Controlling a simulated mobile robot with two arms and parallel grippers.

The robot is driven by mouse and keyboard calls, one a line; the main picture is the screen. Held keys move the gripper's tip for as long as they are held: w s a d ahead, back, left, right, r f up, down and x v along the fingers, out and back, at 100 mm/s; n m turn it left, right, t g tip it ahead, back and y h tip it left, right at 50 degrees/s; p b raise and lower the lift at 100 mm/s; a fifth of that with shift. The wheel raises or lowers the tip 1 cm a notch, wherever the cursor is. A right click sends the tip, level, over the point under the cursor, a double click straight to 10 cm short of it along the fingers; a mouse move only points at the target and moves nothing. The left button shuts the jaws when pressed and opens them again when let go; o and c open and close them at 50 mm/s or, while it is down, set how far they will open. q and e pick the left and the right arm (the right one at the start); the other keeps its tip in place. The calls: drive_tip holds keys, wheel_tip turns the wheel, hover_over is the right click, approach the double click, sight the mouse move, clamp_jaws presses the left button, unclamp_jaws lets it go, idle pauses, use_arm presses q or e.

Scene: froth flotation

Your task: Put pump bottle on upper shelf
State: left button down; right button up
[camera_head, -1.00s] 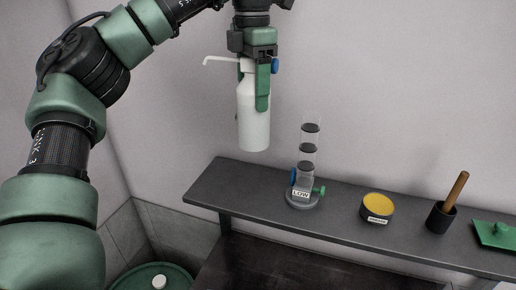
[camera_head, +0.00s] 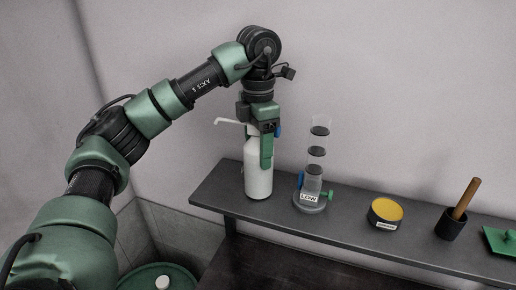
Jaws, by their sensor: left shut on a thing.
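The white pump bottle (camera_head: 258,178) is upright at the left end of the dark upper shelf (camera_head: 352,226). Its base appears to rest on the shelf, left of the clear cylinder. Its spout points left. My left gripper (camera_head: 267,150) comes down from above and is shut on the bottle near its top, with a green finger along its side. My right gripper is not in view.
A clear cylinder labelled LOW (camera_head: 311,185) stands close to the right of the bottle. Further right are a yellow-topped round tin (camera_head: 385,212), a dark mortar with a wooden pestle (camera_head: 451,224) and a green item (camera_head: 501,241). A green drum (camera_head: 150,276) stands at lower left.

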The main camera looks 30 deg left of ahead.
use_arm(q)
drive_tip(key=shift+f, duration=0.1)
drive_tip(key=shift+c, duration=1.5)
unclamp_jaws()
drive_tip(key=shift+d, duration=0.1)
wheel_tip(320, 180, up, 12)
drive_tip(key=shift+r, duration=0.1)
